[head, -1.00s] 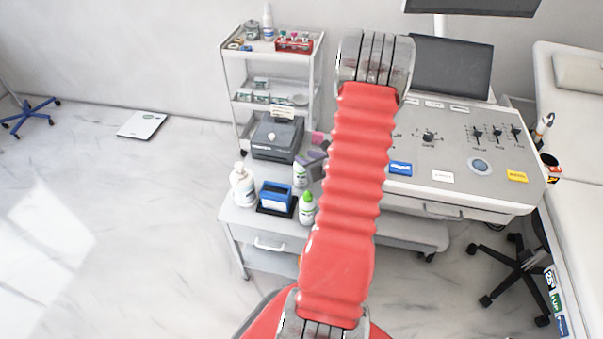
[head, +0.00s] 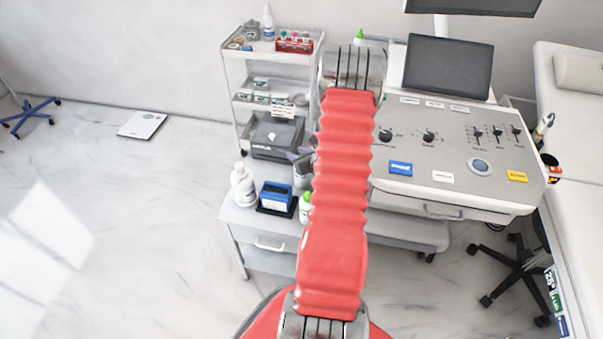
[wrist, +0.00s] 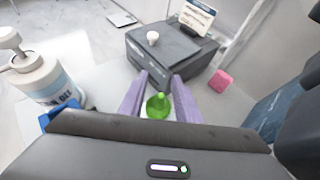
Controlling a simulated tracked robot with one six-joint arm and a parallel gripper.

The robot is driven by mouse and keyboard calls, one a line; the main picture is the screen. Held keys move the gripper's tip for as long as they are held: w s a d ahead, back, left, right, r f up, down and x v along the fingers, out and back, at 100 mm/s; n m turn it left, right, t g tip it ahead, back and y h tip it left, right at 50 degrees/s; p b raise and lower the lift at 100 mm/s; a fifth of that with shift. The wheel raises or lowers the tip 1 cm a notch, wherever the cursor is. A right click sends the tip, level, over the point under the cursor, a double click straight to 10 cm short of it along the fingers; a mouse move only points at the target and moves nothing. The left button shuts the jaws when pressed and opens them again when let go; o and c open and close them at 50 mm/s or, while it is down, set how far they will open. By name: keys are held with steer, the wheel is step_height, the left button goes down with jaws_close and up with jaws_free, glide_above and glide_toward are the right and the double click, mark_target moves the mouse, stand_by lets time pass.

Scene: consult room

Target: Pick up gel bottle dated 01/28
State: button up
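My gripper (wrist: 158,101) has two purple fingers, spread apart, with the green nozzle cap of a bottle (wrist: 157,106) between them. I cannot tell if either finger touches it. In the head view my gripper (head: 301,158) is partly behind my red arm, over a white labelled bottle (head: 300,178) on the cart. A second white bottle with a green cap (head: 305,207) stands nearer, partly covered by my arm. A third green-capped bottle (head: 359,37) shows at the back, behind my arm. No date is readable on any of them.
A white pump bottle (head: 243,187) and a blue box (head: 276,196) stand left on the cart (head: 236,213). A dark grey printer (head: 276,137) is behind, with a pink block (wrist: 221,80) beside it. The control console (head: 455,153) is to the right.

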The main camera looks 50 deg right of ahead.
steer(key=shift+w+d+f, duration=0.15)
steer(key=shift+w+f, duration=0.05)
steer(key=shift+w, duration=0.15)
stand_by(0.3)
jaws_close()
steer(key=shift+s+f, duration=0.1)
steer(key=shift+f, duration=0.05)
stand_by(1.1)
